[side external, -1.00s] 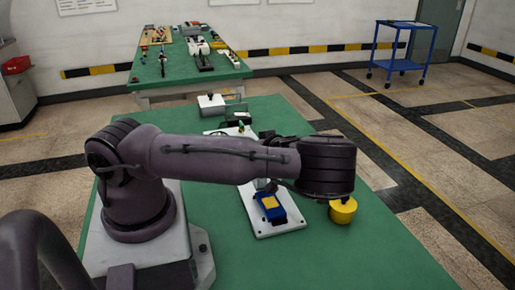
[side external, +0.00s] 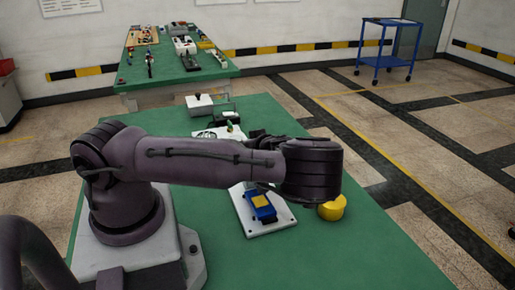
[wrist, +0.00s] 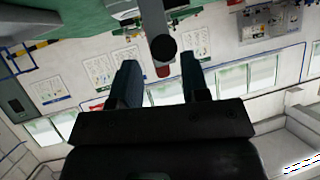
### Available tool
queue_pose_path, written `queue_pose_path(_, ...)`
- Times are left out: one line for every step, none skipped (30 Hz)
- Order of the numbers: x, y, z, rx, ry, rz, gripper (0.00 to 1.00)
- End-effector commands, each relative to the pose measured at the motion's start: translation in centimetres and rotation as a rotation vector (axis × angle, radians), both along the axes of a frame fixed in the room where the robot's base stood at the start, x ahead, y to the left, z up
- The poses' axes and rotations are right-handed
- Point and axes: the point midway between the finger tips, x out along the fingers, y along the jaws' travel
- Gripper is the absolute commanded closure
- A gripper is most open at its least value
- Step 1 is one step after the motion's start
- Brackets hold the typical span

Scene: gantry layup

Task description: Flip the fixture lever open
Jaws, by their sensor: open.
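In the wrist view, a pale grey bar with a round black knob (wrist: 163,48) and a red tip reaches down between my fingers; it looks like the fixture lever. My gripper (wrist: 159,63) is open, one finger on each side of the bar, and I cannot tell whether either touches it. In the side view, a blue block with a yellow top (side external: 262,208) sits on a white plate (side external: 281,222) on the green table. My arm covers part of the plate there, and my fingers and the lever are not clearly visible.
A yellow round object (side external: 332,208) stands right of the plate, close to my wrist. A white box (side external: 200,105) and small parts lie behind my arm. The green table (side external: 350,260) is clear at the front right. A blue cart (side external: 388,45) stands far off.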

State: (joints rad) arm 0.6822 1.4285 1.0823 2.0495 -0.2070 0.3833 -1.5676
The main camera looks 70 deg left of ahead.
Motion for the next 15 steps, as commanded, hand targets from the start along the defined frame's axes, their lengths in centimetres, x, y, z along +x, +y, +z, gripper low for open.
queue_pose_path(0.3, -0.8, 0.4, 0.0, -0.002, -0.004, 0.58)
queue_pose_path(0.3, -1.2, 0.6, 0.0, -0.002, -0.004, 0.58)
queue_pose_path(0.5, -1.9, 1.0, -0.001, -0.002, -0.006, 0.58)
queue_pose_path(0.7, -2.5, 1.3, -0.001, -0.002, -0.006, 0.58)
queue_pose_path(0.8, -3.1, 1.7, -0.001, -0.003, -0.006, 0.58)
queue_pose_path(1.0, -3.9, 2.1, -0.001, -0.003, -0.006, 0.58)
queue_pose_path(1.1, -4.5, 2.4, -0.001, -0.003, -0.007, 0.58)
queue_pose_path(1.3, -5.1, 2.8, -0.001, -0.003, -0.006, 0.58)
queue_pose_path(1.4, -5.9, 3.2, -0.002, -0.003, -0.006, 0.58)
queue_pose_path(1.5, -6.4, 3.5, -0.002, -0.003, -0.006, 0.58)
queue_pose_path(1.7, -6.9, 3.8, -0.001, -0.002, -0.006, 0.58)
queue_pose_path(1.8, -7.6, 4.2, -0.001, -0.002, -0.006, 0.58)
queue_pose_path(1.9, -8.0, 4.4, -0.002, -0.002, -0.005, 0.58)
queue_pose_path(1.9, -8.5, 4.6, -0.002, -0.001, -0.004, 0.58)
queue_pose_path(2.1, -8.9, 4.9, -0.001, -0.002, -0.003, 0.58)
